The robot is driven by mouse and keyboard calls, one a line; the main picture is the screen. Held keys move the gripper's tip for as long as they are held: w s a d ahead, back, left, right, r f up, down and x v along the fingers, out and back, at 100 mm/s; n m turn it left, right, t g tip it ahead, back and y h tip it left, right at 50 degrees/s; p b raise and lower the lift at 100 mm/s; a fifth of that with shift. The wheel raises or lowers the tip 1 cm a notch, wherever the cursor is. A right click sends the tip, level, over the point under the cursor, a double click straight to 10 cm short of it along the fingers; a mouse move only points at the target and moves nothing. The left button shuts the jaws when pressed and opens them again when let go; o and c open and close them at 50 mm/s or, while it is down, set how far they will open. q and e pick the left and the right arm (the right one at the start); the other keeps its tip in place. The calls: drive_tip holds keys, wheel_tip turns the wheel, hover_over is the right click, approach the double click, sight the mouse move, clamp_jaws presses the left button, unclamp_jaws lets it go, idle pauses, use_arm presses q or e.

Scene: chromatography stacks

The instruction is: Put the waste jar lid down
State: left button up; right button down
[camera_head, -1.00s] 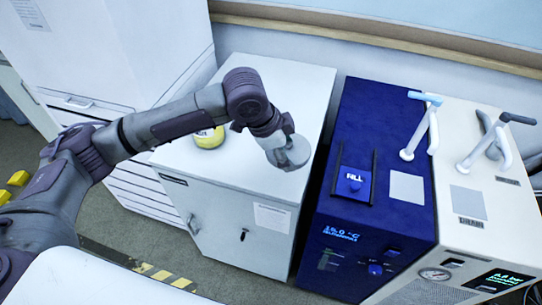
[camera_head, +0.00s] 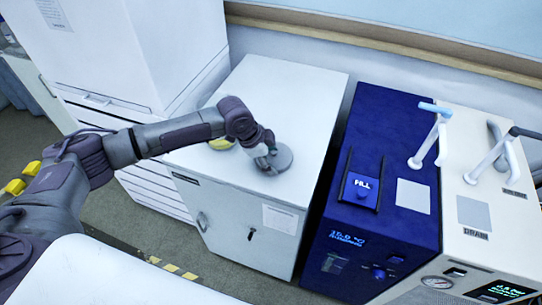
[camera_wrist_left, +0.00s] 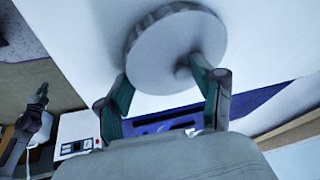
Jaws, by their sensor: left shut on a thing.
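The waste jar lid is a grey round disc (camera_head: 279,162) at the end of my left arm, over the white cabinet top in the head view. My left gripper (camera_head: 266,149) is shut on it from above. In the wrist view the lid (camera_wrist_left: 172,45) lies at the fingertips of my left gripper (camera_wrist_left: 163,72), a short knob near them. The lid looks roughly level; I cannot tell whether it touches the cabinet top. A yellow round top (camera_head: 221,144), perhaps the jar's, is partly hidden behind my arm.
The white cabinet (camera_head: 300,95) has bare top behind and to the right of the lid. A blue unit (camera_head: 385,110) marked FILL and a cream unit (camera_head: 465,130) with raised spouts stand to its right. A tall white cabinet (camera_head: 130,50) stands left.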

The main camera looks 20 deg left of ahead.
use_arm(q)
drive_tip(key=o, duration=1.1)
drive_tip(key=shift+f, duration=0.1)
use_arm(e)
drive_tip(key=shift+a, duration=0.6)
drive_tip(key=shift+d, duration=0.1)
use_arm(q)
drive_tip(key=shift+a+r, duration=0.1)
drive_tip(key=shift+r, duration=0.3)
drive_tip(key=b+v, duration=0.2)
drive_tip(key=v, duration=0.9)
drive_tip(key=shift+s+r, duration=0.15)
drive_tip(key=shift+r, duration=0.05)
use_arm(e)
drive_tip(key=shift+d+f, duration=0.3)
drive_tip(key=shift+f, duration=0.65)
drive_tip(key=shift+a, duration=0.1)
